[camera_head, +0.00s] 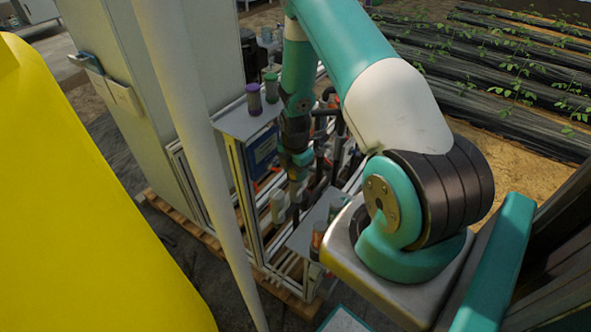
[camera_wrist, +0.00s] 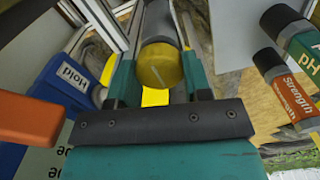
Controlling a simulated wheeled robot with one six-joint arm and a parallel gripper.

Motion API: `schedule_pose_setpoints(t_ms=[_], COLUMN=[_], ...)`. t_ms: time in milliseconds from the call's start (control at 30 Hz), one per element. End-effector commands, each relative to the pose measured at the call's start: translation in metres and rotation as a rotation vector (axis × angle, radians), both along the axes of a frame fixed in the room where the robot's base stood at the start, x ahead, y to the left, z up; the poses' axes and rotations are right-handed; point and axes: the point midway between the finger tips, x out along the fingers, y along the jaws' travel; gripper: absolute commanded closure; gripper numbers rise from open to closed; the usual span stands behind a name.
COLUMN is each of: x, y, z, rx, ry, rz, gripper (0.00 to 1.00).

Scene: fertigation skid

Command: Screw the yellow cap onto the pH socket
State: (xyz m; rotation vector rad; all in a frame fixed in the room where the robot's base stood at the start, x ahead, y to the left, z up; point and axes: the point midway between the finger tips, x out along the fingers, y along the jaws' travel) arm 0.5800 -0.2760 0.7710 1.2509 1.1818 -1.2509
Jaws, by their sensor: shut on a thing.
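In the wrist view, the yellow cap (camera_wrist: 160,66) sits between the two teal fingers of my gripper (camera_wrist: 160,78), which is shut on it. A grey cylinder (camera_wrist: 158,22) lies directly beyond the cap, in line with it. I cannot tell whether this is the pH socket, or whether cap and cylinder touch or are threaded. In the head view, my gripper (camera_head: 297,178) is low among the pipes of the skid frame, small and partly hidden; the cap cannot be made out there.
Bottles labelled "Strength" (camera_wrist: 290,88) and "pH" (camera_wrist: 296,34) are at the right. In the head view, a pale post (camera_head: 195,120) and a large yellow object (camera_head: 75,200) fill the left.

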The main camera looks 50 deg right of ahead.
Motion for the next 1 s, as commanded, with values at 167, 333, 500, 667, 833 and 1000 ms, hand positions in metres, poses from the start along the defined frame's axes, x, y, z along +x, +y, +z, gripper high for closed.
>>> schedule_pose_setpoints(t_ms=[167, 333, 500, 667, 833, 1000], x=[0.0001, 0.0000, 0.0000, 0.0000, 0.0001, 0.0001], y=[0.0000, 0.0000, 0.0000, 0.0000, 0.0000, 0.0000], z=[0.0003, 0.0004, 0.0002, -0.0029, -0.0070, -0.0067], rx=[0.000, 0.000, 0.000, 0.000, 0.000, 0.000], ry=[0.000, 0.000, 0.000, 0.000, 0.000, 0.000], rz=[0.000, 0.000, 0.000, 0.000, 0.000, 0.000], gripper=[0.81, 0.81, 0.81, 0.81, 0.81, 0.81])
